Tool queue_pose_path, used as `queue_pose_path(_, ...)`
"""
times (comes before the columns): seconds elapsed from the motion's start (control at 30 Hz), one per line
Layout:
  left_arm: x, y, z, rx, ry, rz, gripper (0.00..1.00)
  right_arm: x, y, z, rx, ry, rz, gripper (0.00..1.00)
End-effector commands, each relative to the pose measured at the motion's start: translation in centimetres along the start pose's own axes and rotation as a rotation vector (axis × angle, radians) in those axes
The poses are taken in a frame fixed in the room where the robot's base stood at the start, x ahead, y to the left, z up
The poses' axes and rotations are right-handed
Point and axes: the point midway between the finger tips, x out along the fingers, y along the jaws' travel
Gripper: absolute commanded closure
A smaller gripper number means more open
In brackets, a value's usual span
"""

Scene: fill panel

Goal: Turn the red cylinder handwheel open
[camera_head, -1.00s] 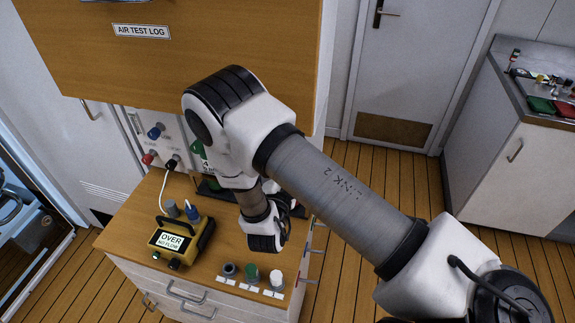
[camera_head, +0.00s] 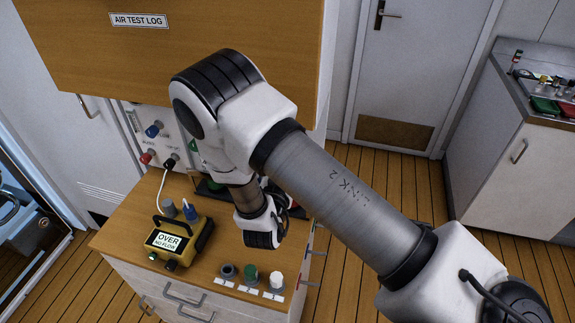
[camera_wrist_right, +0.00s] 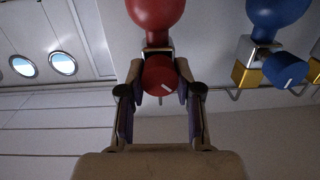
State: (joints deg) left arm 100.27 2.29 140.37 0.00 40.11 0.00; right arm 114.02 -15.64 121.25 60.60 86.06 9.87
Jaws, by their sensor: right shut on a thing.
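The red handwheel (camera_wrist_right: 160,77) with a white mark is at the centre of the right wrist view. It sits on a metal valve below a red cylinder (camera_wrist_right: 155,10) in the picture. My right gripper (camera_wrist_right: 161,90) is shut on the handwheel, one finger on each side. In the head view my right arm reaches in from the right, and its gripper and the red handwheel are hidden behind it. My left gripper is not in view.
A blue cylinder (camera_wrist_right: 278,12) with a blue handwheel (camera_wrist_right: 285,70) is close to the right in the wrist view. The wooden bench holds a yellow meter (camera_head: 180,240) reading OVER, NO FLOW, and several small caps near its front edge. A wooden cabinet (camera_head: 220,30) overhangs the back.

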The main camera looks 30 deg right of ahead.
Motion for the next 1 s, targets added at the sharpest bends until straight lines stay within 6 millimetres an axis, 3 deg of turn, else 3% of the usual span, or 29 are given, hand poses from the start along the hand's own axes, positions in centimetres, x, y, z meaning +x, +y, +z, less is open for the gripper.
queue_pose_path(1.0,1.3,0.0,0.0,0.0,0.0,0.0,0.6,0.1,-0.3,0.1,-0.959,-0.036,0.039,1.0)
